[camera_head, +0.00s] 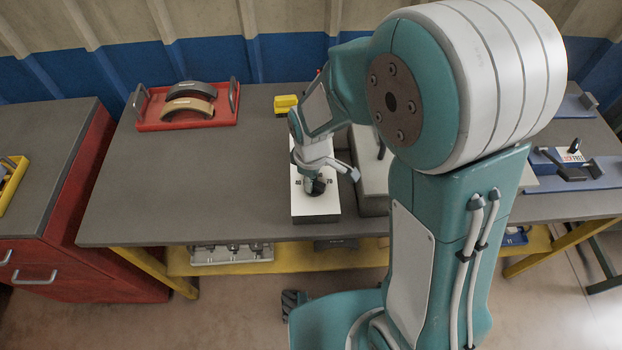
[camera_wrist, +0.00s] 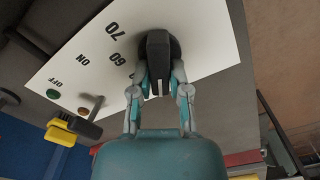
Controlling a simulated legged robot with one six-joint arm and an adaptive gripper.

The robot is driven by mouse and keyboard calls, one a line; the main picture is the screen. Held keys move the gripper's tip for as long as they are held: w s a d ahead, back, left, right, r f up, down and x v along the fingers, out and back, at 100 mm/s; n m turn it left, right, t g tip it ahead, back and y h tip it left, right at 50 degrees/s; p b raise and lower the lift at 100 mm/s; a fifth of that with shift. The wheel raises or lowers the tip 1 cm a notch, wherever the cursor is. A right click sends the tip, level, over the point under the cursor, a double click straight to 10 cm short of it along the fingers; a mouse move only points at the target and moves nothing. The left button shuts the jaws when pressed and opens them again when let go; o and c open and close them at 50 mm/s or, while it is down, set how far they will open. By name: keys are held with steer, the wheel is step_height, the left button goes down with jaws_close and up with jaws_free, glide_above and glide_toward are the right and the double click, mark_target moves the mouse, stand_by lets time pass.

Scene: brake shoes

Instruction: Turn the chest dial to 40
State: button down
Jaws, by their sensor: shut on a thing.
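The chest (camera_head: 315,206) is a box with a white top panel, standing on the grey table in the head view. In the wrist view its panel (camera_wrist: 95,60) bears the marks 70, 60, ON and OFF. The black dial (camera_wrist: 157,48) has a white line on its grip, pointing toward my gripper. My gripper (camera_wrist: 159,82) is shut on the dial's grip, one finger on each side. In the head view my gripper (camera_head: 314,178) is over the near part of the panel, and it partly hides the dial. Any 40 mark is not visible.
A yellow block (camera_head: 286,103) is behind the chest. A grey box (camera_head: 372,170) stands close on the right. A red tray (camera_head: 188,122) holds brake shoes.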

steer(key=c, duration=0.6)
jaws_free()
steer(key=shift+w, duration=0.1)
step_height(320, 180, up, 12)
steer(key=shift+a, duration=0.1)
steer(key=s+d+r+m+t, duration=0.5)
steer(key=s+d+r+m, duration=0.5)
steer(key=s, duration=0.3)
steer(key=shift+s+d+r+m+t, duration=0.15)
steer(key=shift+d+m+t, duration=0.15)
steer(key=shift+d+m, duration=0.55)
